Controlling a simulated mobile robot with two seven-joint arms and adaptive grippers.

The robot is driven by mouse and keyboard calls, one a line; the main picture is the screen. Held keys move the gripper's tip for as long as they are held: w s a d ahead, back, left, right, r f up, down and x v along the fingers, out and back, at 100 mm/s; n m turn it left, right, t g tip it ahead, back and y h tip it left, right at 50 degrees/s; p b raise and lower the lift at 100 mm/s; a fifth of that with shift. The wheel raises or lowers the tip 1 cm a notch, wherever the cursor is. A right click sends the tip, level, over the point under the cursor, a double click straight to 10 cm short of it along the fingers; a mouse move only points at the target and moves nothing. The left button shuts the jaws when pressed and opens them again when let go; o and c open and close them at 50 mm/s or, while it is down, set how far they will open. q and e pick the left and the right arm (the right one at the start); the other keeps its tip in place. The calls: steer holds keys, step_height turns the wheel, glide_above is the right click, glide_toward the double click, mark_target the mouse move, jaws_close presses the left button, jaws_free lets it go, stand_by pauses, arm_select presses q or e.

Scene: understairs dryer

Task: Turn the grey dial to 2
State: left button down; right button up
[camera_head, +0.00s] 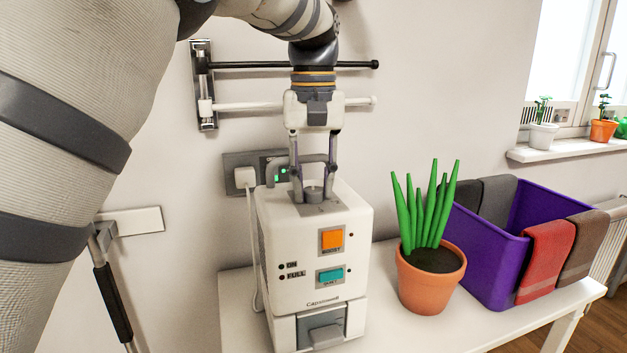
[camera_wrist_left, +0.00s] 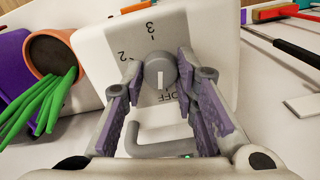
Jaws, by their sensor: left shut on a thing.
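The grey dial (camera_head: 314,187) sits on top of the white dryer unit (camera_head: 309,265). In the left wrist view the dial (camera_wrist_left: 160,73) carries a white line, which lies on the side toward the "OFF" label. The labels "2" and "3" also show around it, with "2" to the left and "3" above in that view. My left gripper (camera_head: 314,196) points down from above, with one finger on each side of the dial, shut on it. It also shows in the left wrist view (camera_wrist_left: 163,84). My right gripper is not in view.
The unit's front has an orange button (camera_head: 332,239) and a teal button (camera_head: 330,276). A potted plant (camera_head: 430,280) and a purple bin (camera_head: 487,262) with cloths stand to the right on the white table (camera_head: 500,327). A wall rack (camera_head: 204,85) is behind my gripper.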

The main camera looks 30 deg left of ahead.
arm_select(q)
steer(key=m, duration=0.5)
steer(key=shift+m, duration=0.3)
steer(key=m, duration=1)
steer(key=shift+m, duration=2.6)
steer(key=c, duration=1.2)
jaws_free()
steer(key=shift+c, duration=0.2)
